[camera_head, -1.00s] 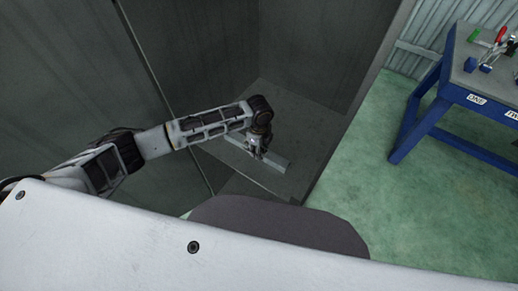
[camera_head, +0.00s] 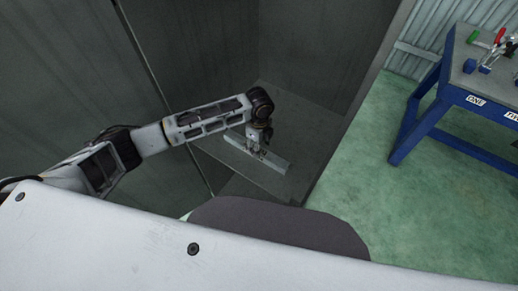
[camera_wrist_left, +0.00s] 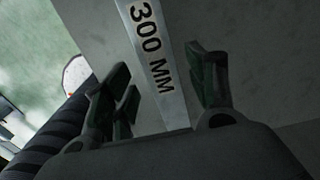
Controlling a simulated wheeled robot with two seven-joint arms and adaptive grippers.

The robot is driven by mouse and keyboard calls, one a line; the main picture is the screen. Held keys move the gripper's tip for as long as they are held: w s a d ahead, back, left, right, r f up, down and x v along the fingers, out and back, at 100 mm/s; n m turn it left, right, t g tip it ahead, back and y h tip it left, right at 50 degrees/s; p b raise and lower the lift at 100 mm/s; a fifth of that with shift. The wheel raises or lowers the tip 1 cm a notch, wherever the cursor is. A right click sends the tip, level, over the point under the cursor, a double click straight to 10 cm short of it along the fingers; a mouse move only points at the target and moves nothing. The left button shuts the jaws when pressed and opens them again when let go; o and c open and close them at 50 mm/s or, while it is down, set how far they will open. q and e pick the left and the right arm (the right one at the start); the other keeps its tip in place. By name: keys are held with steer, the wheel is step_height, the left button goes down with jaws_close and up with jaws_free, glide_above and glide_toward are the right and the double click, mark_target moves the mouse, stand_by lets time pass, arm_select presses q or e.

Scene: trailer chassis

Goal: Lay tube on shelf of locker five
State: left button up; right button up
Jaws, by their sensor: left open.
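The tube (camera_head: 277,164) is a light grey bar lying on the grey shelf (camera_head: 300,118) inside the tall dark locker. Its marking, "300 MM", shows on the tube in the left wrist view (camera_wrist_left: 148,48). My left gripper (camera_head: 257,150) is low over the middle of the tube. In the left wrist view my left gripper (camera_wrist_left: 165,88) has its fingers spread, with the tube between them. I cannot tell whether a finger touches it. My right gripper is not in view.
Dark locker walls (camera_head: 205,45) rise at the back and left of the shelf. A blue-framed workbench (camera_head: 432,110) with clamps stands at the right. Green floor (camera_head: 390,210) is clear between the locker and the bench.

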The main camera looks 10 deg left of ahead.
arm_select(q)
step_height(320, 180, up, 8)
steer(key=shift+r, duration=0.25)
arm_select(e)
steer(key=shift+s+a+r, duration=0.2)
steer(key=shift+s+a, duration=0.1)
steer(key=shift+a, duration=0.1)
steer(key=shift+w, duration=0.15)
